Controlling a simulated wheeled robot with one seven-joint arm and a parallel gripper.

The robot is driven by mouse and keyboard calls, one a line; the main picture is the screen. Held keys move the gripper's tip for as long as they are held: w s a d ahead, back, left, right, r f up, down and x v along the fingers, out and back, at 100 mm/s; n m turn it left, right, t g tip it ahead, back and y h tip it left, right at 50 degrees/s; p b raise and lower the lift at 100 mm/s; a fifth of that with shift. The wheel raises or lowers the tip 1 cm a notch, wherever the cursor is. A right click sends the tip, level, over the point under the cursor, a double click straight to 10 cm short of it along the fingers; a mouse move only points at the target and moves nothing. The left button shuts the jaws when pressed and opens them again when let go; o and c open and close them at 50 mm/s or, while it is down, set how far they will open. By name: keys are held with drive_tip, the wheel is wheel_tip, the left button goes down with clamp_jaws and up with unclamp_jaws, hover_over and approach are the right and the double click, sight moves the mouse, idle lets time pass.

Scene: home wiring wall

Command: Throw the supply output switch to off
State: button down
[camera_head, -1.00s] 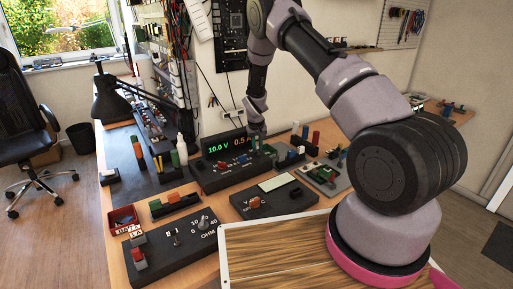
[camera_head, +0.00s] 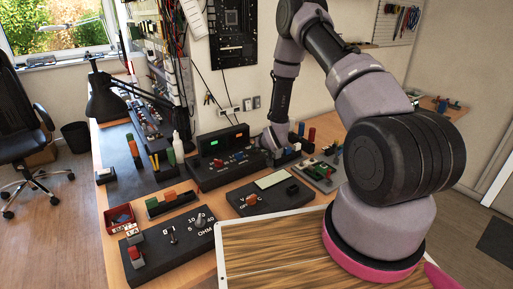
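The bench power supply (camera_head: 210,176) is a dark box with a sloped front, standing at the back of the bench. Its display (camera_head: 224,141) shows no readable digits, only small green patches. A red knob (camera_head: 218,163) and a blue knob (camera_head: 239,157) sit on its front panel. The output switch is too small to make out; my gripper is close to the panel's right end. My gripper (camera_head: 272,142) points down just right of the supply. Its fingers are too small and hidden to tell if they are open or shut, or whether they touch anything.
A meter box (camera_head: 268,197) with an orange knob stands in front of the supply. A resistance box (camera_head: 165,245) marked OHM is at front left, beside a red tray (camera_head: 119,218). A white bottle (camera_head: 178,148) stands left of the supply. Coloured blocks and a board (camera_head: 322,176) lie to the right.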

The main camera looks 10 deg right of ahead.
drive_tip(key=shift+f, duration=0.1)
idle(0.4)
drive_tip(key=c, duration=1.1)
unclamp_jaws()
drive_tip(key=shift+s, duration=0.1)
drive_tip(key=v, duration=1)
drive_tip(key=shift+s, duration=0.35)
